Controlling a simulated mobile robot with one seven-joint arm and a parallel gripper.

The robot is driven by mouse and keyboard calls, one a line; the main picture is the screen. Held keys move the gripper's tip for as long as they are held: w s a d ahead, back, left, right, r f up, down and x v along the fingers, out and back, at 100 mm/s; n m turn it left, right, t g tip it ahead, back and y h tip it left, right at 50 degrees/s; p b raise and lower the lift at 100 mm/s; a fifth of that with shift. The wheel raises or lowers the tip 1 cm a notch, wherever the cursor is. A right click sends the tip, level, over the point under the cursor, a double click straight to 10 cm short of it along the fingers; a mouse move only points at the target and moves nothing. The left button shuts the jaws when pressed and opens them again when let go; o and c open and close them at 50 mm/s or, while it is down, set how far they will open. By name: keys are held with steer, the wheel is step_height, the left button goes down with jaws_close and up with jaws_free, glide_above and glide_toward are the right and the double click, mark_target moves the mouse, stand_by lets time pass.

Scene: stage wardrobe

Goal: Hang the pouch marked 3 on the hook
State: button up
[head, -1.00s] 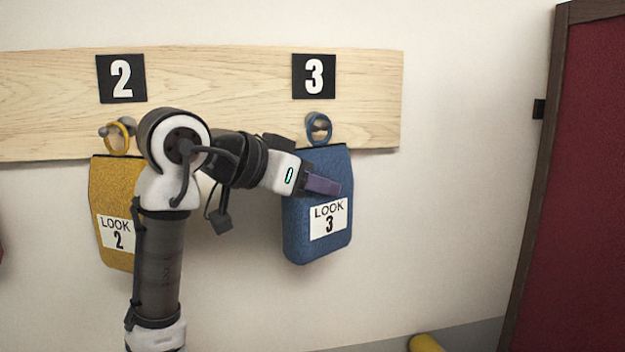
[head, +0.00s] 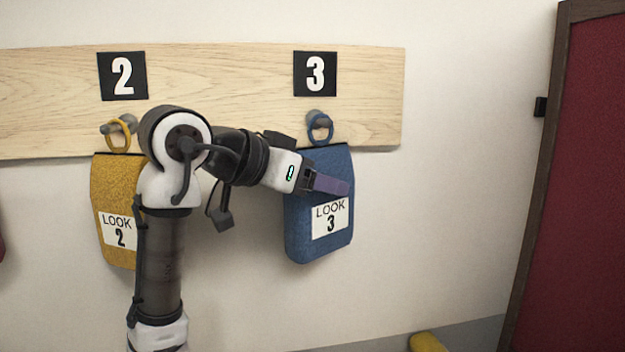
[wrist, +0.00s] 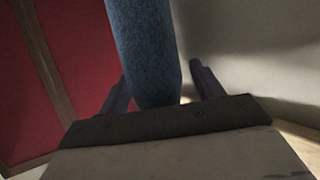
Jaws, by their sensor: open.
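The blue pouch marked LOOK 3 (head: 325,232) hangs upright against the wall below the black number 3 plate (head: 315,74). Its blue ring (head: 311,134) appears to be around the hook (head: 321,122) on the wooden board. My gripper (head: 331,184) is at the pouch's upper front, just above its white label. In the wrist view, the two fingers (wrist: 162,88) are apart, with the blue pouch (wrist: 146,45) reaching down between them. The left finger is close to the pouch; a gap shows at the right finger. I cannot tell whether either touches it.
A yellow pouch marked LOOK 2 (head: 108,195) hangs under the number 2 plate (head: 122,76), partly behind my arm. A dark red panel with a brown frame (head: 580,180) stands at the right. A yellow object (head: 428,343) lies low at the bottom. The wall right of the blue pouch is clear.

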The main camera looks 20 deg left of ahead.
steer(key=b+v, duration=0.3)
steer(key=v, duration=1)
steer(key=shift+s+r+b, duration=0.2)
steer(key=shift+s+b, duration=0.15)
steer(key=shift+a, duration=0.15)
